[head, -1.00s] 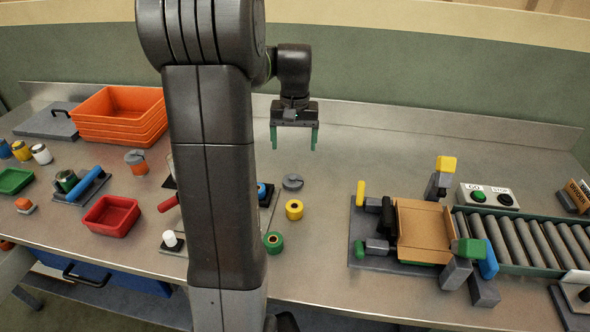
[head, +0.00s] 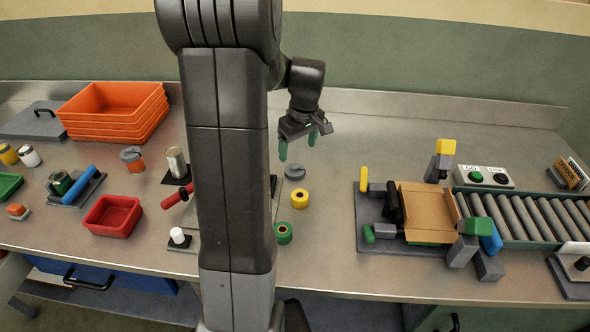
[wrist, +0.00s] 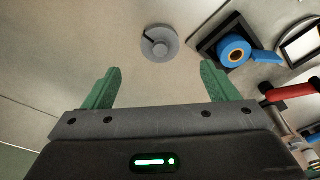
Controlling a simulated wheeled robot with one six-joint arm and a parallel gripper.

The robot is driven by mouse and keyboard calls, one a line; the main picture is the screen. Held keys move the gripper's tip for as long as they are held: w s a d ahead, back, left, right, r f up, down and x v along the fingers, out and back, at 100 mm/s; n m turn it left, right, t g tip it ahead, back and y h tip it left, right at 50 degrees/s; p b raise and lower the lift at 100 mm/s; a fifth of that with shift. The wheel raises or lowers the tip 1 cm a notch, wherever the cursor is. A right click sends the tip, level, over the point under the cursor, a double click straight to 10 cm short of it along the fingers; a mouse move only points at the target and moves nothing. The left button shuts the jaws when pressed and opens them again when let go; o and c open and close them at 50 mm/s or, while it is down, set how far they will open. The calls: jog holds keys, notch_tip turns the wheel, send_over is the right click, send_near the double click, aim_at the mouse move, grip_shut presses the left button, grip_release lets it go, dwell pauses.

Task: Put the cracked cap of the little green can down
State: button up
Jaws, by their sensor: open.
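A grey round cap (head: 295,171) with a dark crack-like line lies flat on the bare metal bench. It also shows in the wrist view (wrist: 160,43), ahead of the fingers and roughly centred between them. My gripper (head: 298,146) has its green fingers apart with nothing between them. In the wrist view my gripper (wrist: 161,70) is apart from the cap and above the bench. A small green can (head: 61,181) lies in a grey holder at the left beside a blue bar; its top is too small to read.
A yellow roll (head: 299,198) and a green roll (head: 283,233) stand in front of the cap. A blue tape roll (wrist: 234,50) sits right of it in the wrist view. A cardboard box (head: 428,211) and rollers (head: 518,218) are at the right. Bench behind the cap is clear.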

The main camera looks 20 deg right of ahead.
aim_at(295, 166)
jog(key=shift+w+a+f+p, duration=0.1)
jog(key=shift+w+f+p, duration=0.1)
jog(key=shift+f, duration=1.05)
jog(key=shift+w+a+f+p, duration=0.15)
jog(key=shift+f+p, duration=0.1)
jog(key=shift+f, duration=0.95)
jog(key=shift+w+f+p, duration=0.2)
jog(key=shift+f, duration=1.05)
jog(key=c, duration=1.1)
